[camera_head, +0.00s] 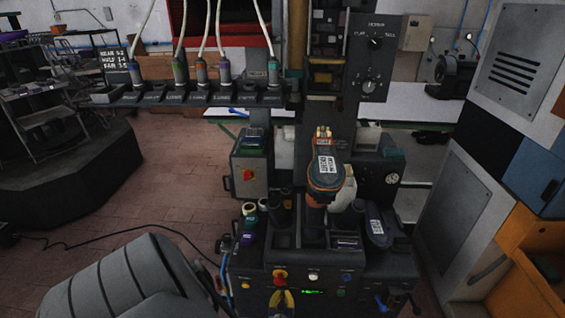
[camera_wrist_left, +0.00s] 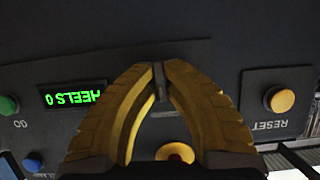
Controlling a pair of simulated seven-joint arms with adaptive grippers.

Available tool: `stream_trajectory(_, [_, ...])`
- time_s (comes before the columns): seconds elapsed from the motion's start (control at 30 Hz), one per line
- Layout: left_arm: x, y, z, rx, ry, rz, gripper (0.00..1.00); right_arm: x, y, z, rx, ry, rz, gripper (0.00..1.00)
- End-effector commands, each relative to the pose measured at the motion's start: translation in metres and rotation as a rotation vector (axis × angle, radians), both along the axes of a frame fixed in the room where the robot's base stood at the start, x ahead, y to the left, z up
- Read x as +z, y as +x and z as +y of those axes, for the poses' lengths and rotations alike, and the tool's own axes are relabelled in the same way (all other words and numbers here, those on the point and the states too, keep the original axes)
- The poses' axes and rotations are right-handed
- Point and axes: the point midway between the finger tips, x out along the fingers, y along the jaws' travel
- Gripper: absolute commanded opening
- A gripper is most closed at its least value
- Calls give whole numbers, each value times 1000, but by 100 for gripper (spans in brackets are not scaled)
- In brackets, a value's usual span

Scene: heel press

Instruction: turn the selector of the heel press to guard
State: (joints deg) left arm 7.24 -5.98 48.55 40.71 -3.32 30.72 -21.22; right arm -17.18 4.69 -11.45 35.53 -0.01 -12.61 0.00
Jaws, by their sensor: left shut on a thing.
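The heel press (camera_head: 325,262) stands in the middle of the head view, its control panel at the lower front. My left gripper (camera_head: 281,294) is at this panel with its yellow fingers just below a red and yellow button (camera_head: 280,275). In the left wrist view the left gripper (camera_wrist_left: 159,78) is shut on the selector (camera_wrist_left: 158,82), a narrow dark knob standing upright between the fingertips. The fingers cover most of its plate; no position label, guard included, can be read. The head view does not show the selector clearly. My right gripper is not in view.
Close to the fingers are a green display reading HEELS 0 (camera_wrist_left: 72,96), a yellow RESET button (camera_wrist_left: 280,99), a green GO button (camera_wrist_left: 8,104) and a blue button (camera_wrist_left: 33,162). A grey ribbed seat-like shape (camera_head: 130,280) fills the lower left. Orange shelving (camera_head: 535,245) stands right.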

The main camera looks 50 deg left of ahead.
Motion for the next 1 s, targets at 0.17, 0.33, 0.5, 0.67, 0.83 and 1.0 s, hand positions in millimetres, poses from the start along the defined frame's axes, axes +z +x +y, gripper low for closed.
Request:
stream_trajectory(0.17, [0,0,0,0,-1,1,21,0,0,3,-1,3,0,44])
stream_trajectory(0.33, [0,0,0,0,0,0,34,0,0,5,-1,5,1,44])
stream_trajectory(0.5, [0,0,0,0,0,0,34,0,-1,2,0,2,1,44])
stream_trajectory(0.67, [0,0,0,-1,-2,-3,34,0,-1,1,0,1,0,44])
stream_trajectory(0.83, [0,-1,1,-2,-27,-29,34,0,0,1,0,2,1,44])
stream_trajectory(1.0, [0,-1,1,-3,-92,-98,34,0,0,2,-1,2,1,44])
